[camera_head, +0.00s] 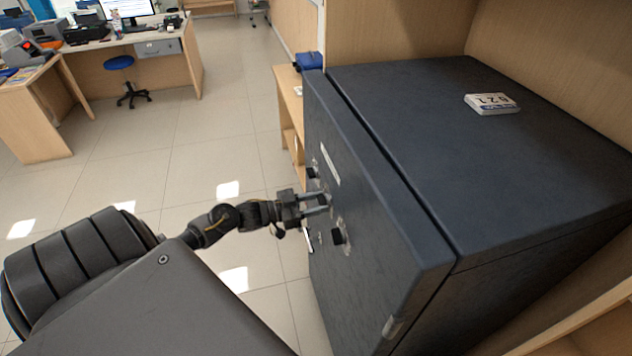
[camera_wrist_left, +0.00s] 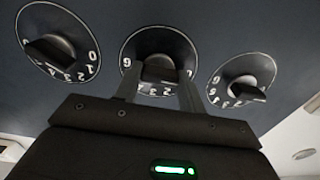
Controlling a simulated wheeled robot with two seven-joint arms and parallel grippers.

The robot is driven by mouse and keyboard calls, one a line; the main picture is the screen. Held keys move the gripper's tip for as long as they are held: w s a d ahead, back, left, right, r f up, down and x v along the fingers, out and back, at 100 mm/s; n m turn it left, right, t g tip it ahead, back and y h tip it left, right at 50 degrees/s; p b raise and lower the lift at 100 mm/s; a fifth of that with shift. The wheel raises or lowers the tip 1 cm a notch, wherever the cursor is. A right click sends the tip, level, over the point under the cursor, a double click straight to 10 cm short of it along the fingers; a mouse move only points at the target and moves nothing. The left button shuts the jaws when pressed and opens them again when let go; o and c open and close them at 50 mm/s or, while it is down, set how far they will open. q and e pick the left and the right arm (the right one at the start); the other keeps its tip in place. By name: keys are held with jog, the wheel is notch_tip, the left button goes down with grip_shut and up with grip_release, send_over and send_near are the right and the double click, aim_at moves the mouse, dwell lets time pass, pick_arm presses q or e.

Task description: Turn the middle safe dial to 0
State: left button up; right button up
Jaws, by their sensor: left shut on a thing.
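The dark safe (camera_head: 375,200) stands with its door facing left. In the left wrist view, three round dials with black knobs sit in a row: a left dial (camera_wrist_left: 58,42), the middle dial (camera_wrist_left: 160,42) and a right dial (camera_wrist_left: 242,78). My left gripper (camera_head: 322,204) is at the door, its fingers (camera_wrist_left: 160,84) shut on the middle dial's knob (camera_wrist_left: 160,68). On the middle dial, 0 shows at the right and 6 at the left. The number the knob points at cannot be told. My right gripper is not in view.
A small white block with digits (camera_head: 491,103) lies on top of the safe. A wooden shelf (camera_head: 290,95) stands behind the door's far edge. The tiled floor between is clear.

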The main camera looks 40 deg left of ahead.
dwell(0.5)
pick_arm(q)
jog(key=o, duration=1)
jog(key=b+v, duration=0.3)
jog(key=v, duration=0.8)
jog(key=shift+w, duration=0.1)
